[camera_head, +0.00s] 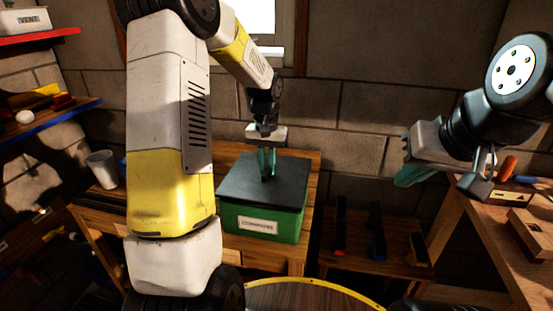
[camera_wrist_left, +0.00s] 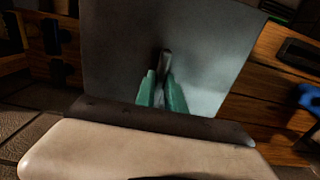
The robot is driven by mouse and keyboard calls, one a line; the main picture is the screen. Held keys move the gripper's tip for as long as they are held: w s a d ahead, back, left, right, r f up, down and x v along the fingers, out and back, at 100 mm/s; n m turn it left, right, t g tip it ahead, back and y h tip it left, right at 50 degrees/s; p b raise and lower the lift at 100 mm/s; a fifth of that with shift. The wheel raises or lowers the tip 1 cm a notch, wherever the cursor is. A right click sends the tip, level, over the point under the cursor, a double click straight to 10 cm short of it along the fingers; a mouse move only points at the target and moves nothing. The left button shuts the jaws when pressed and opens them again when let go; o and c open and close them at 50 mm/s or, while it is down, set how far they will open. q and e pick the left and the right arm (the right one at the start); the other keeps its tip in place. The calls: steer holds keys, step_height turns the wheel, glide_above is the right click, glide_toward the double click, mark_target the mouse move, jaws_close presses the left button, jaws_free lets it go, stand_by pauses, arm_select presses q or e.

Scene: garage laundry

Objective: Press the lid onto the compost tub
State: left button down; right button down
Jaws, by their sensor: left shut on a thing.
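The compost tub (camera_head: 290,228) is a green box with a white label, standing on a wooden bench. Its flat dark grey lid (camera_head: 240,187) lies over the top; I cannot tell whether it is fully seated. The lid also fills the middle of the left wrist view (camera_wrist_left: 215,50). My left gripper (camera_head: 267,175) points down at the lid's middle. Its teal fingers (camera_wrist_left: 161,90) are shut on the lid's small upright handle (camera_wrist_left: 165,60). My right gripper (camera_head: 440,180) hangs in the air at the right, away from the tub; its finger gap is unclear.
A light cup (camera_head: 102,169) stands on the bench left of the tub. Shelves with small items are at the far left. A wooden worktop (camera_head: 490,225) with tools is at the right. A low shelf (camera_head: 375,250) with several tools stands right of the tub.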

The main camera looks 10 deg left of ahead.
arm_select(q)
steer(key=shift+f, duration=0.5)
stand_by(0.9)
steer(key=c, duration=0.9)
jaws_free()
steer(key=shift+o, duration=0.2)
steer(key=shift+r, duration=3.5)
jaws_close()
